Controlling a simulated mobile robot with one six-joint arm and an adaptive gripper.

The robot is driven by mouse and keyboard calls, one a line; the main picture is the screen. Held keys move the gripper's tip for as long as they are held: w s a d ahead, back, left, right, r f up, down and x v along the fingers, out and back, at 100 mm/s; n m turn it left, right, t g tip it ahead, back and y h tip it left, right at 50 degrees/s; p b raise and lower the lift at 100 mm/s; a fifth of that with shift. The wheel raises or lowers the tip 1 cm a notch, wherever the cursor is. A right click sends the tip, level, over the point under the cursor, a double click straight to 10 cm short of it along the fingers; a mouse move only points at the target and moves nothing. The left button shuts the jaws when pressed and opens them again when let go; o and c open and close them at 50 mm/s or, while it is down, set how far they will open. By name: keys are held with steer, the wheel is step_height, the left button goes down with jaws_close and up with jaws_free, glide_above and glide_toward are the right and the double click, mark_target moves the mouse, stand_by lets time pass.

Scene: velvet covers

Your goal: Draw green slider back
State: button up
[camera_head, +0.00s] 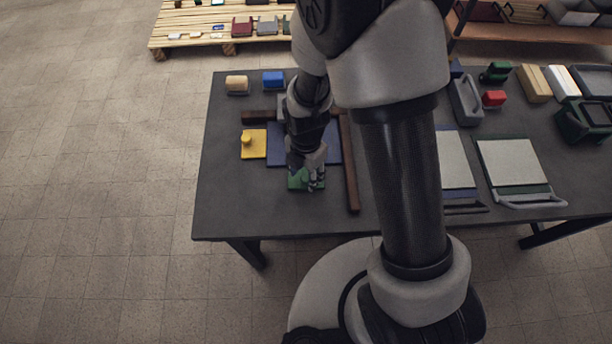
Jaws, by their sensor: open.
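The green slider (294,183) lies near the front edge of the dark table, at the near side of a blue panel (274,152). My gripper (314,182) points down at the green slider and overlaps its right part. The jaws are open; I cannot tell whether they touch the slider or stand around its knob. My wrist and arm hide much of the blue panel and the middle of the slider. A yellow slider (252,147) with a round knob lies just left of the blue panel.
A brown rail (350,180) runs along the right of the blue panel, and another brown bar (256,117) lies behind the yellow slider. A tan block (237,84) and a blue block (273,80) stand at the back left. The table's front left corner is clear.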

steer(key=shift+f, duration=0.8)
steer(key=shift+c, duration=0.3)
jaws_close()
